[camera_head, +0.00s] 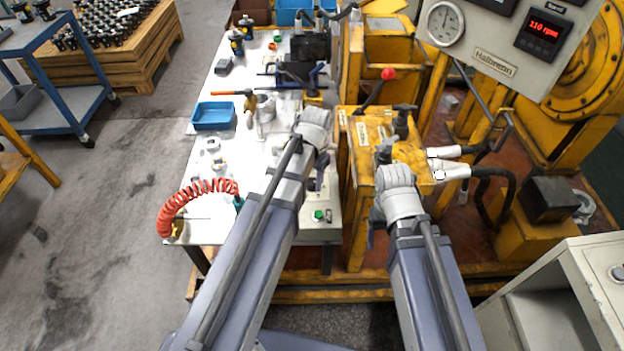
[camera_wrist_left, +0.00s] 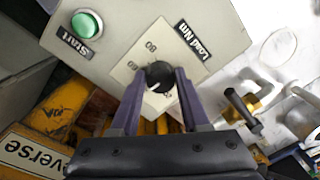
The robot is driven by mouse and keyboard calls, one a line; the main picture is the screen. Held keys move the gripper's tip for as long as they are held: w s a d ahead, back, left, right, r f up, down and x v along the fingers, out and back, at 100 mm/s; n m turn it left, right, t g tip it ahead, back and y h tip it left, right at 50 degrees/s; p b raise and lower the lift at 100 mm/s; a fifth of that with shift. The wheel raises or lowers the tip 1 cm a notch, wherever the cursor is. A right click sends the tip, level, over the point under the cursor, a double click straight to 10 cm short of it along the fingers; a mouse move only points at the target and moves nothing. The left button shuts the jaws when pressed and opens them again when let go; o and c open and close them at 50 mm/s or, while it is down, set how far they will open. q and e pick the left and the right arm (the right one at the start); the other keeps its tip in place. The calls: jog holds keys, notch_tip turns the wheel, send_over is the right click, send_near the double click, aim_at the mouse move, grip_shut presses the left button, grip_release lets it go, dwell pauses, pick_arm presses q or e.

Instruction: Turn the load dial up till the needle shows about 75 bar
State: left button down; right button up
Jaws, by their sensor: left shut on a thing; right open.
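The load dial (camera_wrist_left: 160,74) is a black knob with a white pointer mark on a pale scale plate labelled "Load Nm" in the left wrist view. My left gripper (camera_wrist_left: 160,90) is shut on it, one purple finger on each side. In the head view my left gripper (camera_head: 319,178) reaches down over the pale control box (camera_head: 326,234) and hides the dial. The round white gauge (camera_head: 443,22) has a dark needle, but its scale is too small to read. My right gripper (camera_head: 372,232) hangs by the yellow stand, open; its fingers are mostly hidden.
A green Start button (camera_wrist_left: 87,23) sits beside the dial plate. A red display (camera_head: 543,35) shows an rpm figure. The yellow stand (camera_head: 362,190) with a red-knobbed lever (camera_head: 388,74) is close to both arms. A blue tray (camera_head: 213,116) and tools lie on the white bench.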

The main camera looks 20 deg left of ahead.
aim_at(313, 183)
pick_arm(q)
jog(key=shift+c, duration=1.9)
grip_release()
jog(key=shift+r, duration=0.15)
jog(key=r+p, duration=0.3)
jog(key=p, duration=0.1)
jog(key=r+p, duration=0.4)
jog(key=shift+s+d+r, duration=0.1)
jog(key=shift+d+r, duration=0.1)
jog(key=shift+r, duration=0.1)
jog(key=s+d, duration=1)
jog(key=s, duration=0.3)
jog(key=shift+s+n+y, duration=0.3)
jog(key=shift+s+n, duration=0.05)
jog(key=shift+n, duration=0.05)
